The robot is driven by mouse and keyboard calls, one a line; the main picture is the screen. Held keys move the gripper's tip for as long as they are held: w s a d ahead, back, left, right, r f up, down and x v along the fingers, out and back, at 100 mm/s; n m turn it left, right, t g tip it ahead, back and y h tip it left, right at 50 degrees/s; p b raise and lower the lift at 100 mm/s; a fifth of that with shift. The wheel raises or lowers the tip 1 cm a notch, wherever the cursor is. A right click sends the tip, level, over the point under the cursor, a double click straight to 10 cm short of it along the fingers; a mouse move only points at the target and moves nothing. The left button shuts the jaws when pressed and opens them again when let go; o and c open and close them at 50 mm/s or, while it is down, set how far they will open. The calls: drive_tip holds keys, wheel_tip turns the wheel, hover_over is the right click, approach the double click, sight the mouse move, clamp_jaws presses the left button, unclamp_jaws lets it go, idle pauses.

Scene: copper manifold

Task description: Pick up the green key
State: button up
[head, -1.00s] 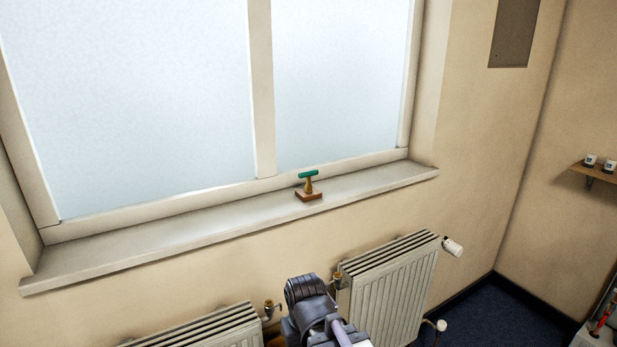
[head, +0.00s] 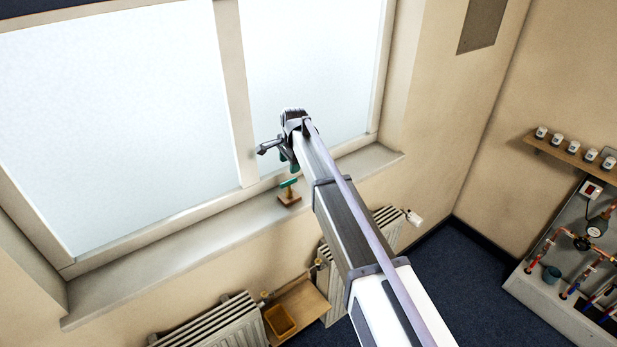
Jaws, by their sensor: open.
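The green key (head: 289,183) has a green crossbar top. It stands upright on a small brown wooden base (head: 289,198) on the window sill, below the window's middle post. My gripper (head: 280,157) is open at the end of my outstretched arm. In the picture it appears just above the key, with a visible gap between them. Its fingers are small and partly overlap each other, so their exact spread and their depth relative to the key are hard to tell. Nothing shows between the fingers.
The window frame post (head: 236,90) and frosted panes are close behind my gripper. The sill (head: 190,255) is otherwise clear. Below are radiators (head: 225,322) and a small wooden shelf with an ochre bin (head: 281,321). A pipe panel (head: 548,290) stands at right.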

sight(287, 182)
drive_tip(key=f+b, duration=0.3)
drive_tip(key=f, duration=0.1)
drive_tip(key=a+f+b, duration=0.1)
drive_tip(key=b, duration=0.1)
drive_tip(key=shift+w+f+b, duration=0.35)
drive_tip(key=shift+f, duration=0.05)
drive_tip(key=f+b, duration=0.5)
drive_tip(key=shift+w+a+f, duration=0.15)
drive_tip(key=shift+w+a, duration=0.15)
drive_tip(key=shift+w, duration=0.05)
drive_tip(key=shift+r, duration=0.25)
drive_tip(key=shift+c, duration=0.3)
drive_tip(key=c, duration=0.9)
